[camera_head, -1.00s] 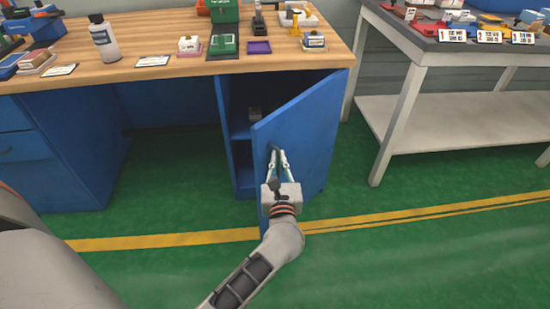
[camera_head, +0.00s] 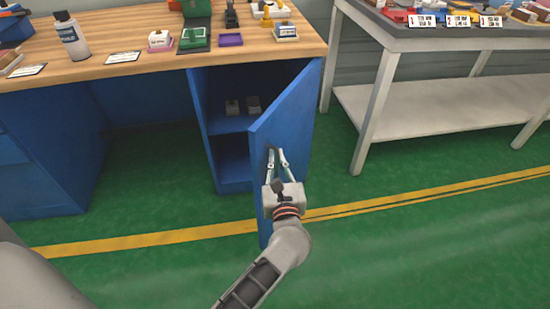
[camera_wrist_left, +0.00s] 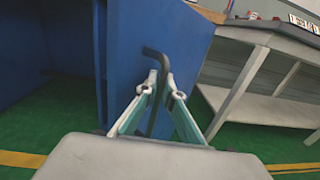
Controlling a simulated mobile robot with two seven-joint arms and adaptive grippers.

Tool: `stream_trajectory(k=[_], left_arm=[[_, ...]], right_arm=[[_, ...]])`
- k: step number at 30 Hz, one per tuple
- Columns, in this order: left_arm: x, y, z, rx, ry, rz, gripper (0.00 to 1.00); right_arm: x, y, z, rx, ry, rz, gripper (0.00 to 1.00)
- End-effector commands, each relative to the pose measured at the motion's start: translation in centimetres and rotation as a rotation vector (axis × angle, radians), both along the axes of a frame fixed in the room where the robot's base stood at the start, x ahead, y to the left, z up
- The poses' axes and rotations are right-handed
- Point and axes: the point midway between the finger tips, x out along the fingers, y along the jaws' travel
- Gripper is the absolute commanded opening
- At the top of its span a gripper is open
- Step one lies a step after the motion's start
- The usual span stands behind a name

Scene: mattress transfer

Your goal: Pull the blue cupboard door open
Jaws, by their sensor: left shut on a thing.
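The blue cupboard door (camera_head: 297,125) stands partly open, hinged on its right side, under the wooden workbench. It also shows in the left wrist view (camera_wrist_left: 130,50). A dark bent handle (camera_wrist_left: 153,56) sticks out from the door's face. My left gripper (camera_head: 276,153) is at the door's outer face, with its two fingers on either side of the handle and shut on it; the fingers also show in the left wrist view (camera_wrist_left: 158,90). My right gripper is not in view.
The wooden benchtop (camera_head: 120,40) above holds a bottle (camera_head: 72,38), labels, a purple tray (camera_head: 230,40) and small parts. A grey table (camera_head: 430,40) with a white lower shelf (camera_head: 430,105) stands at the right. Green floor (camera_head: 400,250) in front is clear.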

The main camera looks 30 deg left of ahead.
Motion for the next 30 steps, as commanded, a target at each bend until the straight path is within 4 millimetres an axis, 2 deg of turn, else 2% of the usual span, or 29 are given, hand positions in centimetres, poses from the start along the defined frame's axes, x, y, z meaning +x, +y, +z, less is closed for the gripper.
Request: stream_trajectory(k=[8,9,21,30], left_arm=[[0.0,0.0,-0.1,0.001,0.003,-0.001,0.0],[0.0,0.0,-0.1,0.001,0.003,-0.001,0.14],[0.0,0.2,0.0,0.001,0.001,0.0,0.14],[-0.4,2.9,0.4,0.003,-0.004,0.001,0.14]], right_arm=[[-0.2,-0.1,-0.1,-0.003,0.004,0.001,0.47],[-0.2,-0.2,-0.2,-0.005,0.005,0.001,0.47],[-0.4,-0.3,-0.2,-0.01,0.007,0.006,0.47],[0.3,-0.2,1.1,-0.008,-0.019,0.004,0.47]])
